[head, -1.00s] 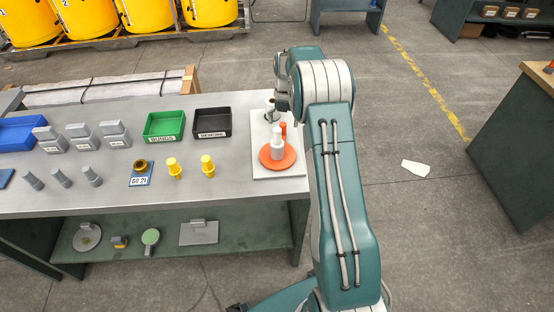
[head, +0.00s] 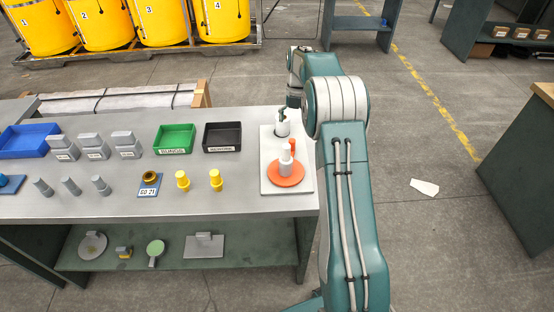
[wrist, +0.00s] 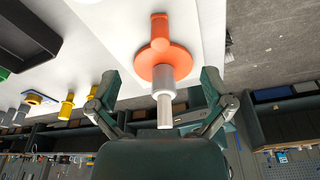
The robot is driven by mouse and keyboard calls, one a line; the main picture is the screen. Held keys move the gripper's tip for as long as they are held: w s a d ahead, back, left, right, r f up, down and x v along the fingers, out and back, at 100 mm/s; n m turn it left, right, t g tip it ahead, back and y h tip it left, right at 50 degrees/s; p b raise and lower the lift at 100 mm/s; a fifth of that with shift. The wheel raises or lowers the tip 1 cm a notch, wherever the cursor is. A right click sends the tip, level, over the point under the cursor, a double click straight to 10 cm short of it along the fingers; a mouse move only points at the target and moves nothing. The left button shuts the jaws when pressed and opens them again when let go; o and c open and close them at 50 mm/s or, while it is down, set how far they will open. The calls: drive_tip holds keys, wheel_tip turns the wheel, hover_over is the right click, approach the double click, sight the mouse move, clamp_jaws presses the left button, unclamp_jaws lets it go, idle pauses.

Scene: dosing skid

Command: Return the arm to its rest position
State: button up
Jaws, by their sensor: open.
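My gripper (wrist: 160,78) is open and empty in the wrist view, its two dark fingers spread wide. An orange disc (wrist: 150,62) with an orange post and a white-and-grey cylinder (wrist: 164,90) shows in the gap between the fingers in that view; I see no contact. In the head view the orange disc (head: 286,177) and the white cylinder (head: 286,160) stand on a white board (head: 272,188) at the bench's right end. My arm (head: 345,190) reaches forward along the right of the board. Its end is above the back of the board, with the fingers hard to make out.
The bench (head: 120,205) carries a green bin (head: 174,140), a black bin (head: 222,138), a blue bin (head: 28,142), grey parts and two yellow pegs (head: 182,181). Yellow drums stand behind. The floor right of my arm is mostly clear, with a white scrap (head: 424,187).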

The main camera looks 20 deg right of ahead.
drive_tip(key=s+a+r+m+t+h, duration=0.1)
drive_tip(key=s+a+r+m+t, duration=0.1)
drive_tip(key=s+a+r+m, duration=0.45)
drive_tip(key=s+a+r+m+t, duration=0.2)
drive_tip(key=s+a+r+m, duration=0.2)
drive_tip(key=s+r+m, duration=0.6)
drive_tip(key=s+a+m+t, duration=0.1)
drive_tip(key=s+a+m, duration=0.2)
drive_tip(key=s+m, duration=0.3)
drive_tip(key=s+a+m+t, duration=0.2)
drive_tip(key=s+m, duration=0.4)
drive_tip(key=s, duration=0.7)
drive_tip(key=shift+s+a+r+t, duration=0.2)
drive_tip(key=shift+a+r+t, duration=0.1)
drive_tip(key=shift+a+r, duration=0.15)
drive_tip(key=shift+m, duration=0.25)
